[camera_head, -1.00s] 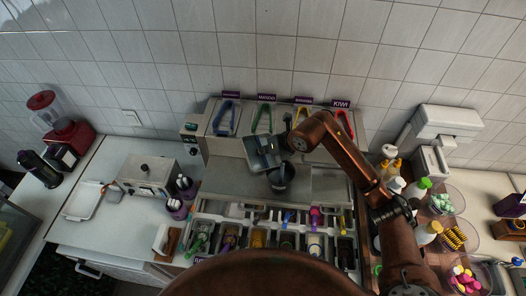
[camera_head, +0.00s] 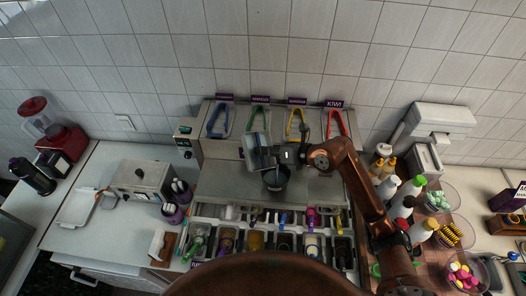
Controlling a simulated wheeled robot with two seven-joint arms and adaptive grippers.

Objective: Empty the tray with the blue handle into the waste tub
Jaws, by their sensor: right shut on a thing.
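My right gripper (camera_head: 291,153) is shut on a small grey metal tray (camera_head: 256,150), held above the work counter. The tray is tipped steeply, with its lower edge just above the dark round tub (camera_head: 276,179), which stands upright on the counter. The tray's handle is within my fingers, so its colour is hard to make out. I cannot tell whether anything is left in the tray, and the tub's contents are too small and dark to make out. My left gripper is not in view.
A topping rack (camera_head: 210,212) with several compartments lies in front. Bottles (camera_head: 412,187) and bowls crowd the right side. A grey metal box (camera_head: 145,181) stands at left.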

